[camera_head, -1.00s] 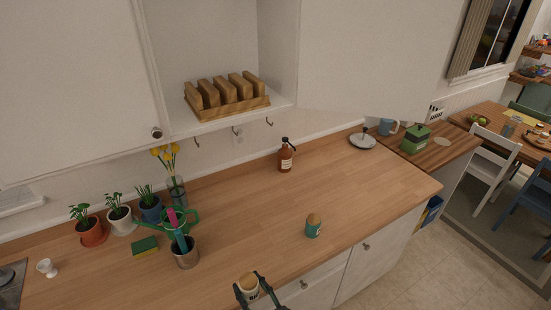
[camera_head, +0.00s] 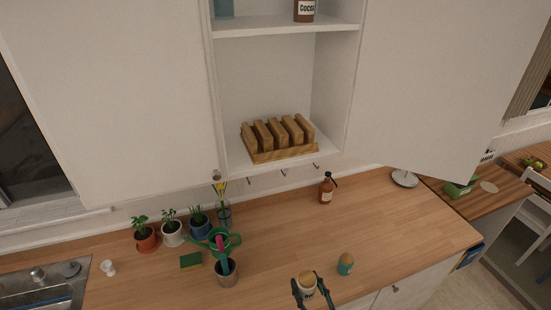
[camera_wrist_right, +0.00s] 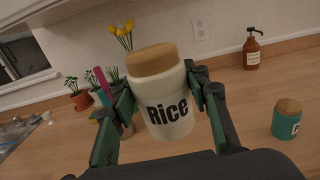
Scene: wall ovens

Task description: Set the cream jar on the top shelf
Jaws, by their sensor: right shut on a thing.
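The cream jar (camera_head: 307,289) has a wooden lid and a "Rice" label, which reads clearly in the right wrist view (camera_wrist_right: 168,117). My right gripper (camera_head: 309,282) is shut on its sides and holds it nearly upright, over the counter's front edge. An open wall cabinet stands above the counter. Its upper shelf (camera_head: 272,32) holds a "Cocoa" jar (camera_head: 304,10) at the right and a bluish container (camera_head: 224,8) at the left. Between them the shelf is bare. The space above is cut off by the frame. My left gripper is not in view.
A wooden rack (camera_head: 288,152) with upright blocks sits on the cabinet's lower shelf. Open cabinet doors flank it (camera_head: 105,100). A teal jar (camera_head: 346,264), brown pump bottle (camera_head: 326,188), pot with utensils (camera_head: 227,274) and plants stand on the counter (camera_head: 280,235).

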